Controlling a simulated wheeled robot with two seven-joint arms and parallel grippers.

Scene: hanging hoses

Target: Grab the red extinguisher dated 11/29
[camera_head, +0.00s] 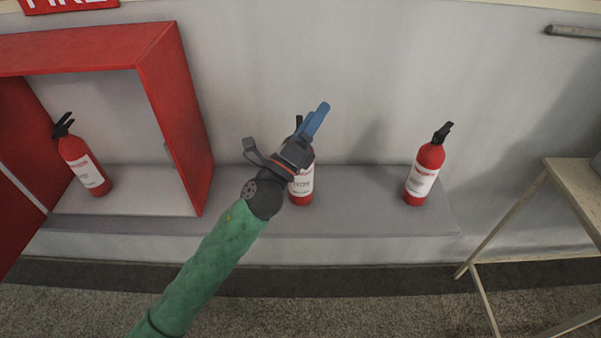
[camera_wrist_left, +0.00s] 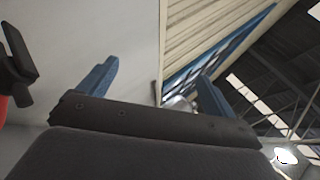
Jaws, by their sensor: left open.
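Three red extinguishers with white labels and black handles stand in the head view: one (camera_head: 84,168) inside the red cabinet at left, one (camera_head: 302,187) in the middle on the ledge, one (camera_head: 424,175) at right on the ledge. The label dates are too small to read. My left gripper (camera_head: 317,113) is in front of the middle extinguisher and hides much of its upper part. Its blue fingers are apart and empty in the left wrist view (camera_wrist_left: 158,82). A black handle (camera_wrist_left: 16,70) with a bit of red shows at that view's left edge. My right gripper is out of view.
The open red cabinet (camera_head: 176,110) stands at left on the grey ledge (camera_head: 365,222). A pale metal-framed table (camera_head: 570,185) is at the right. The ledge between the middle and right extinguishers is clear. A grey wall (camera_head: 390,70) rises behind.

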